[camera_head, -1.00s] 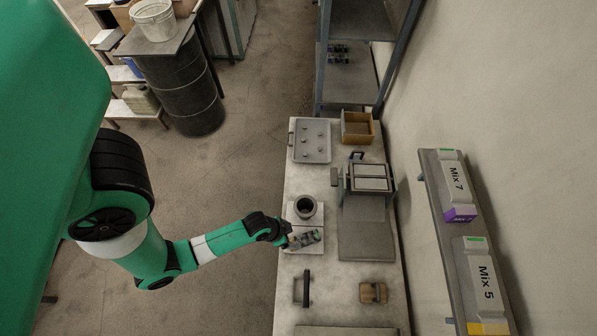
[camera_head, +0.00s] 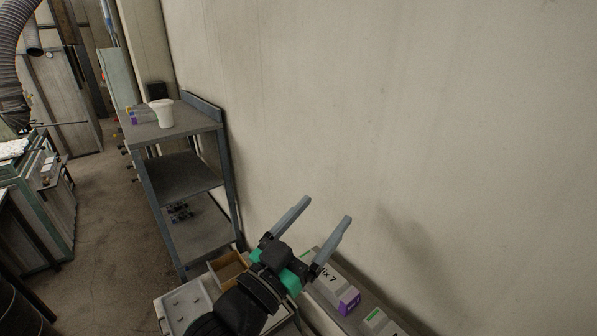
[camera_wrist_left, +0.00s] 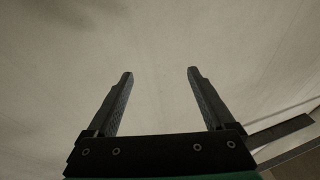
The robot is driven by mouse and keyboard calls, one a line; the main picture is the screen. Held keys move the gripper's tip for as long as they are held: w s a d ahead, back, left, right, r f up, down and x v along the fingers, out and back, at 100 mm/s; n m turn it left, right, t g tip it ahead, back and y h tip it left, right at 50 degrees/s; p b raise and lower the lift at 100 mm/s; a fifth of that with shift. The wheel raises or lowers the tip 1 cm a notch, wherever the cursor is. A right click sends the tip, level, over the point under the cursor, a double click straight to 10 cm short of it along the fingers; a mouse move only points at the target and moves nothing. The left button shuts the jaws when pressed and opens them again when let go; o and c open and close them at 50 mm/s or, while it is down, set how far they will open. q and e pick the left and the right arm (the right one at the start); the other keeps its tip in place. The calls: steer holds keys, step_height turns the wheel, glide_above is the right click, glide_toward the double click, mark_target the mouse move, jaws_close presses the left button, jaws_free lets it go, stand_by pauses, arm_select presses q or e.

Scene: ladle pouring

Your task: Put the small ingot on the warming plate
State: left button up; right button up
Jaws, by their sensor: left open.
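My left gripper (camera_head: 328,209) is raised in front of the bare wall, with its two grey fingers spread and nothing between them. In the left wrist view, the open fingers (camera_wrist_left: 160,74) also have only wall between them. A grey tray (camera_head: 162,305) with a few small dark pieces on it shows at the bottom edge, left of my arm. I cannot tell whether any of these is the small ingot. I cannot make out the warming plate; most of the workbench is below the picture or behind my arm. My right gripper is not in view.
A wooden box (camera_head: 226,266) sits behind the tray. A metal rack (camera_head: 185,170) with a white cup (camera_head: 162,113) stands at the back left. A wall shelf holds the Mix 7 block (camera_head: 329,287) and another block (camera_head: 376,322), close right of my gripper. The wall fills the right.

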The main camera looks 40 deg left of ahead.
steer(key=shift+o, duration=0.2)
arm_select(q)
steer(key=s+d+r+t+h, duration=0.1)
steer(key=s+d+r+t, duration=0.1)
steer(key=r, duration=0.5)
steer(key=s+d+r+t+h, duration=0.1)
steer(key=s+d+r+t, duration=0.1)
steer(key=s+r, duration=0.3)
steer(key=s+d+r+m+t+h, duration=0.1)
steer(key=s+r, duration=0.3)
steer(key=r, duration=0.6)
steer(key=shift+s+d+r+t, duration=0.2)
steer(key=shift+d+t, duration=0.2)
steer(key=shift+t, duration=0.4)
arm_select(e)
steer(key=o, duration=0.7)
